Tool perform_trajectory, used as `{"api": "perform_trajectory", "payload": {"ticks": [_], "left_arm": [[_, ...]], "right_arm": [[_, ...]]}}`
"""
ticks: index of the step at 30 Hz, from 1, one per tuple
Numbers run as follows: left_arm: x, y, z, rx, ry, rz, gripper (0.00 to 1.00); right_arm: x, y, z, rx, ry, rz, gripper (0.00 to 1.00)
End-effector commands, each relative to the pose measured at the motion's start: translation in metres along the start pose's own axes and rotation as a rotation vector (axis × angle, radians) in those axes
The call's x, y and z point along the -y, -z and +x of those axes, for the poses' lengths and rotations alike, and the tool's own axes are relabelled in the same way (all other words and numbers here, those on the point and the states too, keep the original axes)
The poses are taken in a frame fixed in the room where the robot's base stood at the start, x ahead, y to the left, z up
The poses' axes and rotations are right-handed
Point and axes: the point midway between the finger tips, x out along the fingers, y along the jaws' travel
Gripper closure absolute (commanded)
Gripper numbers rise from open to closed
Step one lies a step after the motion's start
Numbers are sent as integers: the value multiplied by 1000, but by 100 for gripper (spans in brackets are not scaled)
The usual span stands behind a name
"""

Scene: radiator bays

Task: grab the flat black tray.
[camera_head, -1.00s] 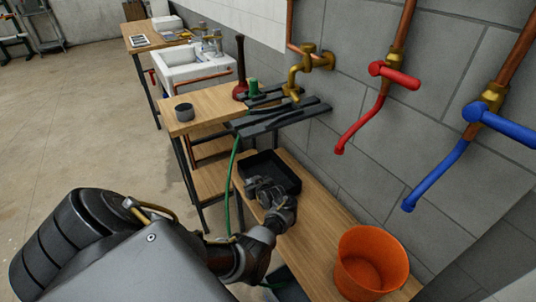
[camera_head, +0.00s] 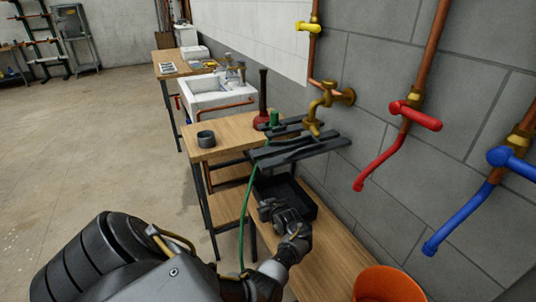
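The flat black tray (camera_head: 294,189) is a shallow dark box at the left end of the lower wooden bench, partly under the dark bars. My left gripper (camera_head: 272,207) is at the tray's near side, overlapping its near rim in the picture. The gripper's wrist hides part of that side. I cannot tell whether its fingers are apart or closed on the rim, or whether the tray rests fully on the bench. My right gripper is not in view.
Dark flat bars (camera_head: 300,150) lie just above the tray. An orange bucket (camera_head: 388,285) stands right on the bench (camera_head: 325,255). A green hose (camera_head: 243,225) hangs left of the tray. Brass, red (camera_head: 385,150) and blue (camera_head: 465,205) taps project from the wall.

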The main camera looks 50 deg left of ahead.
Motion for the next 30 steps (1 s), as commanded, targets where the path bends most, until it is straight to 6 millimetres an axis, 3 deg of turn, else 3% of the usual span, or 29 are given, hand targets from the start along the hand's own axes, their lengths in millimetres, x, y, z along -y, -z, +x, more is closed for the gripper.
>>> {"api": "perform_trajectory", "payload": {"ticks": [1,6,12,21,30], "left_arm": [[12,18,0,-6,5,-3,100],[37,59,0,-6,4,-3,100],[74,86,17,-5,6,0,100],[104,110,30,-3,5,1,100],[108,114,31,-2,3,2,100]], "right_arm": [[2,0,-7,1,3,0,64],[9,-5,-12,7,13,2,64],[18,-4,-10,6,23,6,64],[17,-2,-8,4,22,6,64],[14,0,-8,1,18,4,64]]}}
